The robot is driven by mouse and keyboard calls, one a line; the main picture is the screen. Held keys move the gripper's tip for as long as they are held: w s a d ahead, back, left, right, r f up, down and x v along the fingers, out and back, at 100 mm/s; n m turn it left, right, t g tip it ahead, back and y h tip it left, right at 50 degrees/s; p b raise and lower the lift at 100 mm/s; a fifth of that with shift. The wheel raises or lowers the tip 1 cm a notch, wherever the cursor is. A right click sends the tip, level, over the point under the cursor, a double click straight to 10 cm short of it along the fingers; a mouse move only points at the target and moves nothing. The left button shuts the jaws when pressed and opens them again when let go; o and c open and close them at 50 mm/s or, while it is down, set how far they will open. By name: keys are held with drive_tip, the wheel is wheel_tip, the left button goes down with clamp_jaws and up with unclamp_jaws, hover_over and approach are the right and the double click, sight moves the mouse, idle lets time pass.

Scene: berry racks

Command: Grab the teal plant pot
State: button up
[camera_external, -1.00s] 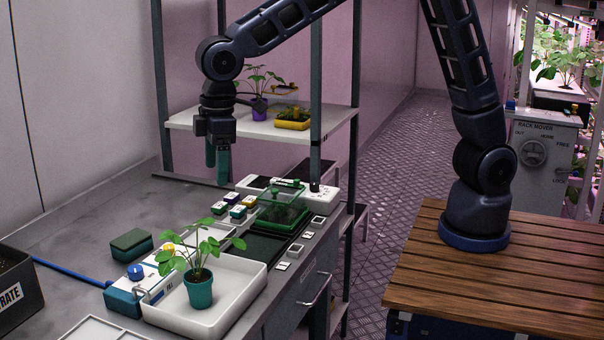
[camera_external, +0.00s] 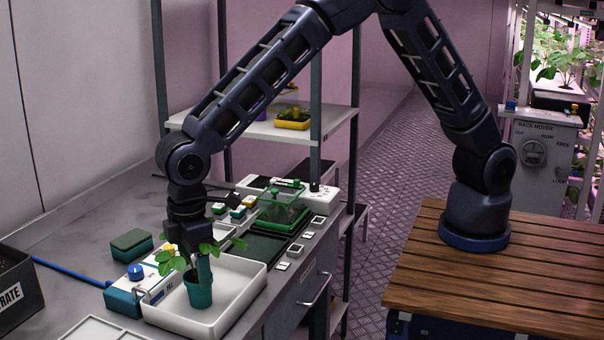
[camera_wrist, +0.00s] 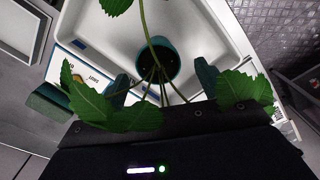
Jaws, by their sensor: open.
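The teal plant pot (camera_external: 199,292) stands upright in the white tray (camera_external: 239,303) in the external view, with a leafy green plant growing from it. My gripper (camera_external: 203,268) is low over the tray, at the plant, with a teal finger just above or beside the pot's rim. In the wrist view the pot (camera_wrist: 160,60) shows beyond my open gripper (camera_wrist: 163,84). Its teal fingers lie to either side of the stems. Leaves hide part of the fingers. I cannot tell whether any finger touches the pot.
A white device with a blue knob (camera_external: 135,271) stands left of the tray. A green sponge-like block (camera_external: 131,243) lies behind it. A green clear-lidded box (camera_external: 284,212) sits farther back. A dark crate (camera_external: 22,288) is at the far left. Shelf posts rise behind.

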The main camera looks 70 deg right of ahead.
sight(202, 270)
drive_tip(key=shift+d+f, duration=0.2)
drive_tip(key=shift+f, duration=2.9)
drive_tip(key=c, duration=1.1)
